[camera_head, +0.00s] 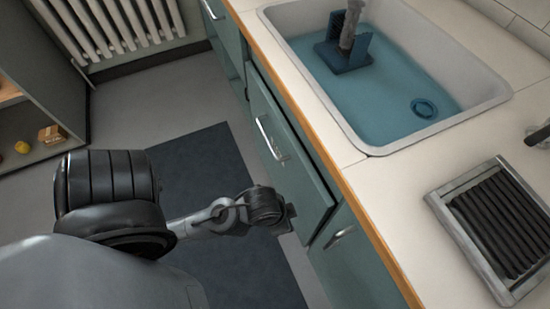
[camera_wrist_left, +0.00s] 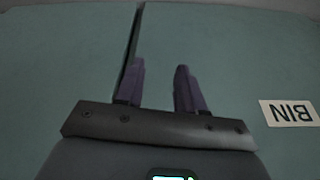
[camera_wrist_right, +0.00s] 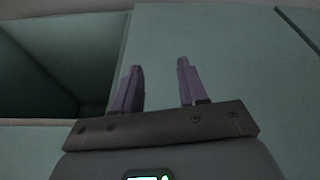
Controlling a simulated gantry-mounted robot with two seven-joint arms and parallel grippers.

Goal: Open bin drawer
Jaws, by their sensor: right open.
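In the head view a teal drawer front (camera_head: 295,165) with a bar handle (camera_head: 270,138) stands slightly out from the cabinet under the counter. My left gripper (camera_head: 291,212) is beside the lower part of this front. In the left wrist view its two purple fingers (camera_wrist_left: 157,88) are apart and empty, facing teal panels. A dark gap (camera_wrist_left: 133,42) runs between the panels behind the left finger, and a white label reading BIN (camera_wrist_left: 289,113) appears upside down at right. My right gripper (camera_wrist_right: 156,88) is open and empty before a teal panel (camera_wrist_right: 230,50). I cannot identify it in the head view.
A metal tray (camera_head: 450,222) of black rods sits on the counter. Another handle (camera_head: 340,237) is lower on the cabinet. A dark recess (camera_wrist_right: 35,75) opens at left in the right wrist view.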

